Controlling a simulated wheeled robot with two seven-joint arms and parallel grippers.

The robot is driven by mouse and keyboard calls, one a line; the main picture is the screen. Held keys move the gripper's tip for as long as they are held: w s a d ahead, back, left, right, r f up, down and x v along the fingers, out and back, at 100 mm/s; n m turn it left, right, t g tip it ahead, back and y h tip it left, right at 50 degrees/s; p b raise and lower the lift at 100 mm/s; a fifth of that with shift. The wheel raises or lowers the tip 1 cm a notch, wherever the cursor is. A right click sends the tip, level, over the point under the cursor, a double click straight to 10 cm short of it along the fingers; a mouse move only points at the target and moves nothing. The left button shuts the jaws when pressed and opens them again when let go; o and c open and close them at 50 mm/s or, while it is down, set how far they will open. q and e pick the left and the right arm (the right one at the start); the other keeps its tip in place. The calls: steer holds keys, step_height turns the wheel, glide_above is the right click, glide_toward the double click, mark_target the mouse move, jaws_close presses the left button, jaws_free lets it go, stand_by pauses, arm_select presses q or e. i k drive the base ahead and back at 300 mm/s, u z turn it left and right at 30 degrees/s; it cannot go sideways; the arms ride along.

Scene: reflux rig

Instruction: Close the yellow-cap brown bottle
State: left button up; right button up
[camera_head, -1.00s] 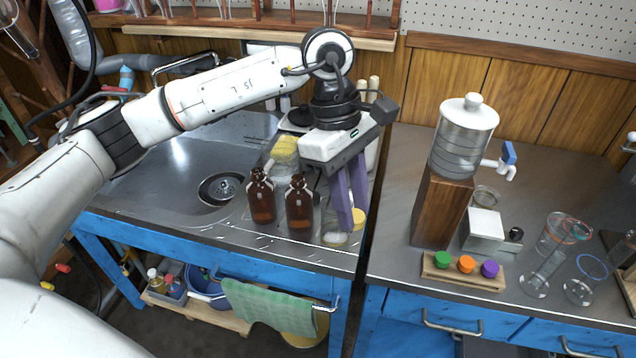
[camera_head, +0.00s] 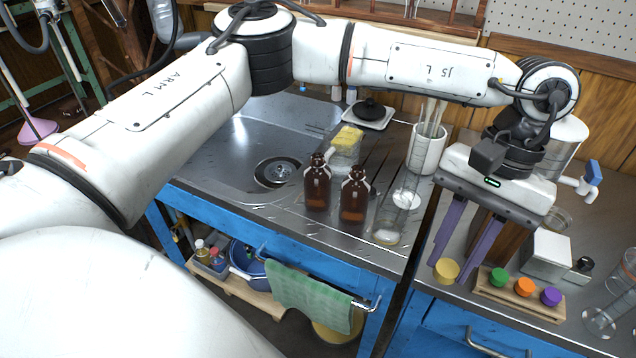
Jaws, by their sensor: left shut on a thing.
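Two brown bottles, a left one (camera_head: 317,187) and a right one (camera_head: 354,200), stand upright side by side on the steel sink counter. Their necks show no yellow cap. My left gripper (camera_head: 448,270) points down to the right of the bottles, near the gap between the two counters. It is shut on the yellow cap (camera_head: 446,272), which sits between its fingertips. The cap is just left of the cap rack; its exact height is unclear. My right gripper is not in view.
The wooden cap rack (camera_head: 518,296) holds green (camera_head: 498,277), orange (camera_head: 524,287) and purple (camera_head: 551,296) caps. Clear glassware (camera_head: 388,228) and a white holder (camera_head: 428,150) stand right of the bottles. The sink (camera_head: 277,172) is left. A wooden block and metal tank stand behind the gripper.

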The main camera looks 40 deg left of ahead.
mark_target(317, 176)
steer(key=z, duration=3.25)
steer(key=k, duration=2.15)
steer(key=u, duration=2.2)
